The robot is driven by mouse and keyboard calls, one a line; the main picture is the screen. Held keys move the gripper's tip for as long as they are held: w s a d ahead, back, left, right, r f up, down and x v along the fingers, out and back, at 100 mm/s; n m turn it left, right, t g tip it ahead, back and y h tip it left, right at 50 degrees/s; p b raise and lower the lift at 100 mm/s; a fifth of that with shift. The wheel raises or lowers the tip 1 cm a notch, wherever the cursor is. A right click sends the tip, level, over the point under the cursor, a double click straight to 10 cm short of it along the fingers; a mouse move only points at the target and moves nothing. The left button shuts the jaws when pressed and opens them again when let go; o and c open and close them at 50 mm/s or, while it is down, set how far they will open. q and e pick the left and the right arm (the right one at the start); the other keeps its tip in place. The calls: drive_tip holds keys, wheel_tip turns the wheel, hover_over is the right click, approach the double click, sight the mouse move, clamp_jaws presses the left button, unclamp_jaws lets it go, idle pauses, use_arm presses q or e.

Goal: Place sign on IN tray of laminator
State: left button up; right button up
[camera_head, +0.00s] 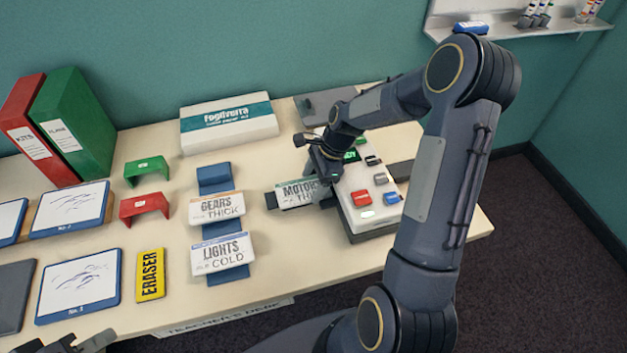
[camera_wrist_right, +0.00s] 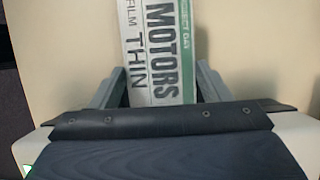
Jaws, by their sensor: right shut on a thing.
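The MOTORS THIN sign (camera_head: 297,193) is a white plate with a green top strip. It lies at the left side of the laminator (camera_head: 362,235), over a dark tray (camera_head: 271,201) of which only an end shows. My right gripper (camera_head: 322,177) is shut on the sign; the sign also shows between the fingers in the right wrist view (camera_wrist_right: 158,50). I cannot tell whether the sign touches the tray. The laminator is white with red, grey and blue buttons, and my right arm hides part of it. My left gripper (camera_head: 75,345) is cut off at the lower left.
A GEARS THICK sign (camera_head: 216,208) and a LIGHTS COLD sign (camera_head: 222,254) rest on blue stands left of the laminator. A white box (camera_head: 229,125) stands behind. Red and green binders, small stands, framed boards and a yellow eraser (camera_head: 150,275) fill the left.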

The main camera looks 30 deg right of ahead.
drive_tip(key=shift+f, duration=0.2)
drive_tip(key=o, duration=1)
drive_tip(key=shift+r, duration=0.15)
